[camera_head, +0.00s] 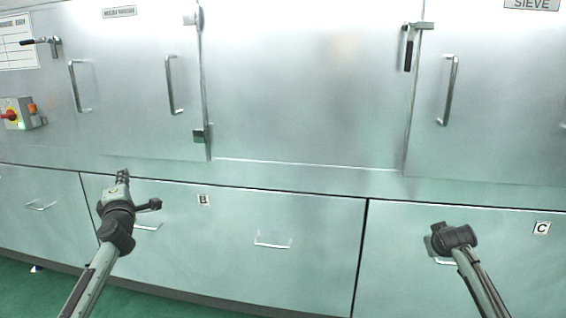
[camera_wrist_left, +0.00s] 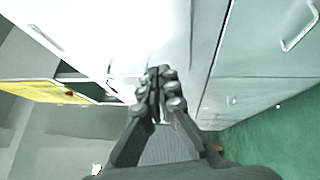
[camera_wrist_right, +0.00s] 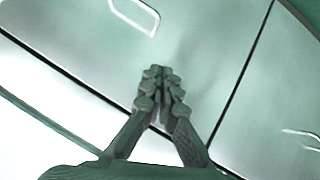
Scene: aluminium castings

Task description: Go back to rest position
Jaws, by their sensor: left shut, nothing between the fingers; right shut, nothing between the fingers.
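My left gripper (camera_head: 122,176) shows at the left of the head view, in front of the cabinet's lower edge strip above drawer B. In the left wrist view its fingers (camera_wrist_left: 158,82) are together and empty. My right arm comes in at the lower right of the head view, in front of drawer C; its fingers are hidden there behind the wrist. In the right wrist view my right gripper (camera_wrist_right: 158,80) is shut with nothing between the fingers, in front of a metal panel.
A large steel cabinet (camera_head: 305,90) with door handles (camera_head: 172,85) fills the view. Below it are drawer B (camera_head: 320,225) and drawer C (camera_head: 400,225) with handles. A red and yellow switch (camera_head: 14,114) is at the left. Green floor (camera_head: 140,300) shows at the lower left.

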